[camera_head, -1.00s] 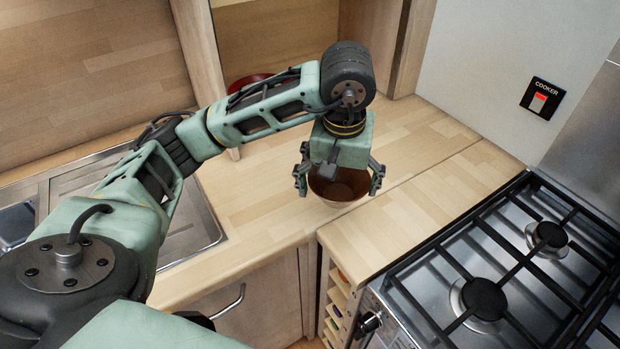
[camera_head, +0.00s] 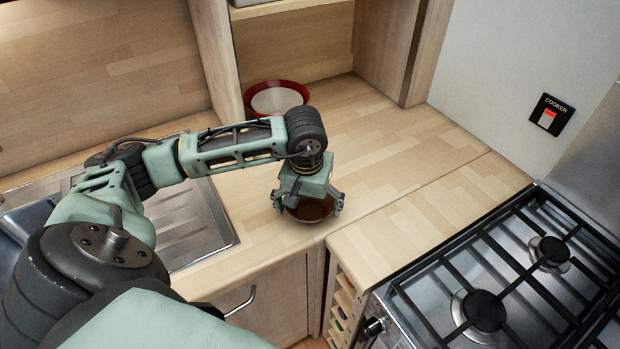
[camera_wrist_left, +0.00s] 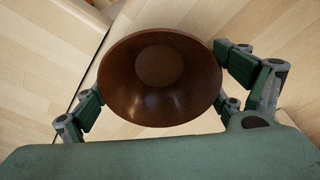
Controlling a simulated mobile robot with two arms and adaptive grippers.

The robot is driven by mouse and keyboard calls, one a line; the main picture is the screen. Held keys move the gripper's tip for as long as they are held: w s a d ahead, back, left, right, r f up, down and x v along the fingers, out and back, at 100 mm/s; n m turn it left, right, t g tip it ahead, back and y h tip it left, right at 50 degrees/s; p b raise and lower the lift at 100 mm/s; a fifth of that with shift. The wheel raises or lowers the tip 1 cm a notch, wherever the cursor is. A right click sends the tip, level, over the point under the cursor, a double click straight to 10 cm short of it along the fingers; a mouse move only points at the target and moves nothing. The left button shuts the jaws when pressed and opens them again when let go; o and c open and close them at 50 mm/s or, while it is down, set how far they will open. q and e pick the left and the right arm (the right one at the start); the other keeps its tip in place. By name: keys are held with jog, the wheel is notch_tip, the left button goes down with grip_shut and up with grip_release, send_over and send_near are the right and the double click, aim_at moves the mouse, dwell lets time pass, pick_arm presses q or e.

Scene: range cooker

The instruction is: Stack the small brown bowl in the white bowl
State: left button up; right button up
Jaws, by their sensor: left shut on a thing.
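The small brown bowl (camera_head: 309,211) is held in my left gripper (camera_head: 308,206) over the wooden worktop, near its front edge. In the left wrist view the brown bowl (camera_wrist_left: 160,78) faces the camera, with fingers on both sides of its rim. Whether its base touches the worktop cannot be told. A bowl with a red rim and whitish inside (camera_head: 275,98) stands further back, by the shelf unit; my left arm covers its front edge. It is the only white bowl I can make out. The held bowl is apart from it. My right gripper is not in view.
A gas hob (camera_head: 500,285) with black grates is at the right. A metal sink drainer (camera_head: 200,228) lies at the left under my arm. Shelf panels (camera_head: 218,60) stand beside the red-rimmed bowl. The worktop (camera_head: 400,150) to the right of my gripper is clear.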

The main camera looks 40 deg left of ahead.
pick_arm(q)
jog(key=shift+f+b, duration=0.2)
jog(key=shift+b, duration=0.1)
jog(key=o, duration=1.6)
jog(key=shift+o, duration=0.2)
jog(key=shift+r, duration=0.15)
